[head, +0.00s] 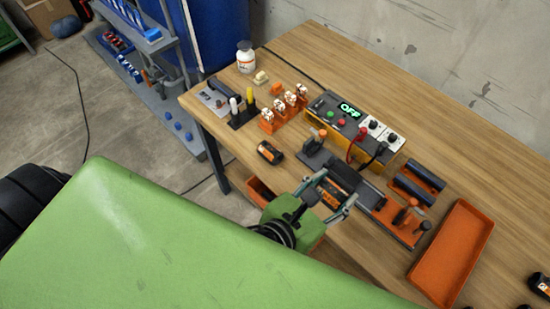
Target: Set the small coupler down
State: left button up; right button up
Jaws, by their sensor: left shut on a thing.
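My left gripper (326,190) comes in over the front edge of the table, its fingers shut around a dark piece with an orange band, which I take as the small coupler (329,197). The fingers and wrist hide part of it. I cannot tell whether it touches the fixture or table below. A similar black coupler with an orange band (269,152) lies on the table to the left of my gripper, apart from it. My right gripper is not in view.
Behind the gripper stands a control box (352,125) with a lit green display. An orange clamp fixture (398,226) lies to the right, then an empty orange tray (453,255). Orange holders (283,110) and a white bottle (245,58) stand at the left. The table's back right is clear.

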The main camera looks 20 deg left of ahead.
pick_arm(q)
jog(key=w+a+f, duration=0.2)
jog(key=a, duration=0.1)
jog(key=w+a+f, duration=0.5)
jog(key=a+f, duration=0.1)
jog(key=shift+w+a+f, duration=0.25)
jog(key=shift+w+a, duration=0.05)
jog(key=shift+a, duration=0.1)
jog(key=shift+w+a+f, duration=0.1)
jog(key=shift+f, duration=0.05)
jog(key=f, duration=0.4)
jog(key=shift+w+a, duration=0.2)
jog(key=shift+a, duration=0.2)
jog(key=shift+d, duration=0.1)
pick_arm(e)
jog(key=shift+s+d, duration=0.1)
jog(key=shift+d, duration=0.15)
pick_arm(q)
jog(key=shift+f, duration=0.1)
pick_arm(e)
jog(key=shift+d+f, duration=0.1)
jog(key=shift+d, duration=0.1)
pick_arm(q)
jog(key=o, duration=1.1)
jog(key=shift+o, duration=0.2)
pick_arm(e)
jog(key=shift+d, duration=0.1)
